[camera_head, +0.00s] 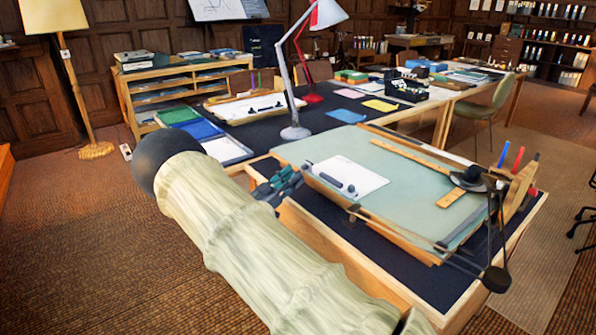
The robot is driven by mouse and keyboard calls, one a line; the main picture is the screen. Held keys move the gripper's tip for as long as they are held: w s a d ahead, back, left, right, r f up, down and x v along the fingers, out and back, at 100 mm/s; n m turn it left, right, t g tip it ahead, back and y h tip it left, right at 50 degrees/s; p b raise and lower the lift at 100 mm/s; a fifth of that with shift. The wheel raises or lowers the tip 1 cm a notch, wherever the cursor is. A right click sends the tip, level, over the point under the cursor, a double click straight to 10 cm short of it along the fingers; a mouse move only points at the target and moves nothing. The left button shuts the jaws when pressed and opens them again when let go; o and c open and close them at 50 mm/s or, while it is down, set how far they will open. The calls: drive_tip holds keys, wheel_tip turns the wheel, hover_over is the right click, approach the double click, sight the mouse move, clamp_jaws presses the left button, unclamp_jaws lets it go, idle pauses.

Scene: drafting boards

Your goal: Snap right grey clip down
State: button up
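A tilted drafting board (395,185) with a grey-green surface stands on the near table. A white sheet (365,175) lies on its left part with small dark pieces on it. Small dark fittings, one of them a dark fitting (354,212), sit along the board's front edge. I cannot tell which is the right grey clip or whether it is up or down. A dark blue-grey jointed part, seemingly my gripper (277,186), shows just beyond my pale sleeved arm, left of the board and apart from the sheet. My arm partly hides it, so its fingers are unclear.
A wooden ruler (412,155) and a black drafting arm with a round weight (496,279) are at the board's right. Pens (504,154) stand there too. A white lamp (295,132) and blue folders (197,128) are behind. Carpet is clear at left.

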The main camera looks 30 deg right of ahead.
sight(302, 168)
drive_tip(key=shift+s+d+r, duration=0.2)
drive_tip(key=shift+d+r, duration=0.6)
drive_tip(key=shift+d, duration=0.25)
drive_tip(key=shift+w+d, duration=0.2)
drive_tip(key=shift+d, duration=0.2)
drive_tip(key=shift+s+d+r, duration=0.1)
drive_tip(key=shift+r, duration=0.05)
drive_tip(key=shift+c, duration=0.3)
clamp_jaws()
